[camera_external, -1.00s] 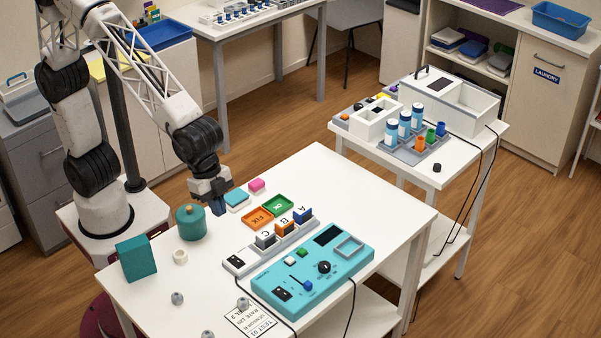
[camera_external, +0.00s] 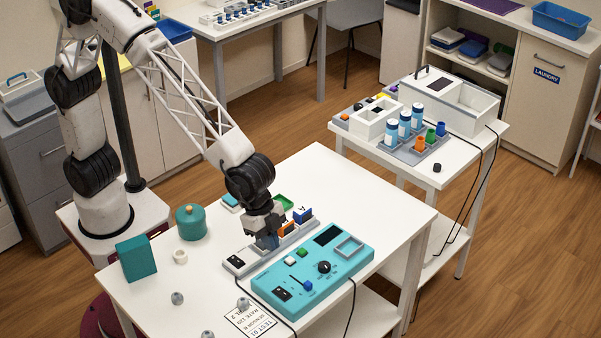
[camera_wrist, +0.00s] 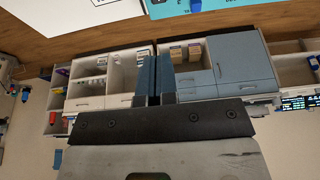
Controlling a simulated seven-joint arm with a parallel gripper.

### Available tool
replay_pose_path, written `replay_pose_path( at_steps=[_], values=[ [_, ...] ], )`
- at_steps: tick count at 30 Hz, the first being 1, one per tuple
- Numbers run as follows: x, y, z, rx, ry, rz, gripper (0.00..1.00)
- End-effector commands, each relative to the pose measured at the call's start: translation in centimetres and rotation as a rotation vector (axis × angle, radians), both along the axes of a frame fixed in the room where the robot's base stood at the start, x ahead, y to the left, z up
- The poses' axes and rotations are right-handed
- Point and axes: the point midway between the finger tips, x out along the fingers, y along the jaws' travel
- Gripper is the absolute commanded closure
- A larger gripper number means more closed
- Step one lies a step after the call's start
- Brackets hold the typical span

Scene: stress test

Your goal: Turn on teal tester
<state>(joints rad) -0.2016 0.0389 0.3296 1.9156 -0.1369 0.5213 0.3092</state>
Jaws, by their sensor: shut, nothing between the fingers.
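The teal tester (camera_external: 265,285) lies flat on the front white table. Its top carries a black rocker switch (camera_external: 282,293) at the lower left, white and green buttons, a black knob (camera_external: 324,267), a blue-tipped lever (camera_external: 307,285), a dark screen (camera_external: 327,235) and a grey square frame. My gripper (camera_external: 267,242) is shut and empty above the grey strip of blocks, just behind the tester and apart from it. In the wrist view my gripper's blue fingers (camera_wrist: 154,80) are together, and a teal panel edge (camera_wrist: 170,8) with a blue tip shows at the top.
A grey strip (camera_external: 236,262) with lettered blocks lies behind the tester, partly hidden by my gripper. A teal pot (camera_external: 191,222), a teal box (camera_external: 136,258), a white ring (camera_external: 180,257) and small grey knobs stand left. A printed sheet (camera_external: 250,320) and black cables lie near the tester.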

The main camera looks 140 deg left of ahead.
Motion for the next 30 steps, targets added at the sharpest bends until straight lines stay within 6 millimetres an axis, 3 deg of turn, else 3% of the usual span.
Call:
replay_pose_path(
  at_steps=[16, 30],
  values=[
    [0.3, 0.0, -0.9, 0.0, 0.001, 0.0, 1.0],
    [2.0, 0.0, -5.8, -0.001, 0.002, 0.0, 1.0]
  ],
)
